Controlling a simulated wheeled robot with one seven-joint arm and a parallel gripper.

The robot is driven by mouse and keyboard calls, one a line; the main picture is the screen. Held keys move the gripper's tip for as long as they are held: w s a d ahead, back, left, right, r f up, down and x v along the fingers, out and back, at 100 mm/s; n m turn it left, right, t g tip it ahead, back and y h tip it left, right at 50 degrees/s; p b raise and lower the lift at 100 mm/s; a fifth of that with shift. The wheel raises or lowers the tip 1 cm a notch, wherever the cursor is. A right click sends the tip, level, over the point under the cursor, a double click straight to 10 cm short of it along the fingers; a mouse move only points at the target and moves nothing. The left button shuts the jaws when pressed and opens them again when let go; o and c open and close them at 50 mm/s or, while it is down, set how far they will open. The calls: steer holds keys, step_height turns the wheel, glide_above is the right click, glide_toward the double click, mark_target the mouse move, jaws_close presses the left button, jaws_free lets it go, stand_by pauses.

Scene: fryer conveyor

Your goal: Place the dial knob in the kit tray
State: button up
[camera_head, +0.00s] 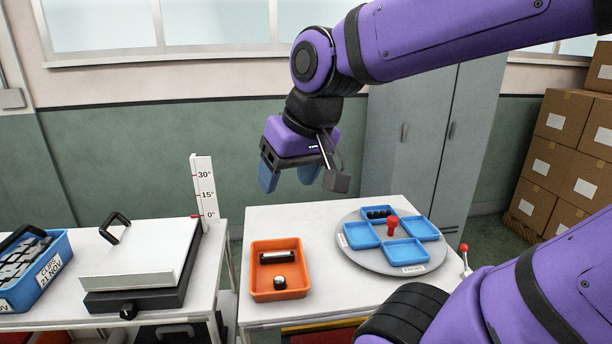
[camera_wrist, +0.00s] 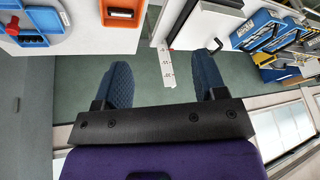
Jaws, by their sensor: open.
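My gripper (camera_head: 289,178) is open and empty, raised above and behind the white table; its two blue fingers also show in the wrist view (camera_wrist: 161,66). An orange tray (camera_head: 255,287) on the left of that table holds a dark bar handle (camera_head: 280,257) and a small round dark knob with a pale top (camera_head: 280,283). A blue tray (camera_head: 364,212) at the back of a grey turntable holds several small black pieces (camera_head: 379,212), too small to identify surely. No label clearly marks the kit tray. My gripper touches none of these.
The round turntable (camera_head: 350,256) carries several blue trays around a red centre knob (camera_head: 392,224); the front tray (camera_head: 404,252) looks empty. Left, a lidded appliance (camera_head: 135,268) stands beside an upright angle scale (camera_head: 203,190) and a blue bin (camera_head: 55,250).

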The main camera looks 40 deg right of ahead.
steer(key=shift+n+t+h, duration=0.3)
steer(key=shift+n+h, duration=0.1)
steer(key=shift+n, duration=0.3)
steer(key=shift+s+a+r, duration=0.1)
steer(key=shift+s+r, duration=0.1)
steer(key=shift+s, duration=0.5)
steer(key=shift+s+d+r, duration=0.1)
steer(key=shift+s+r, duration=0.05)
steer(key=shift+s, duration=0.6)
steer(key=shift+s+a+r, duration=0.1)
steer(key=shift+s+r, duration=0.1)
steer(key=shift+s, duration=0.5)
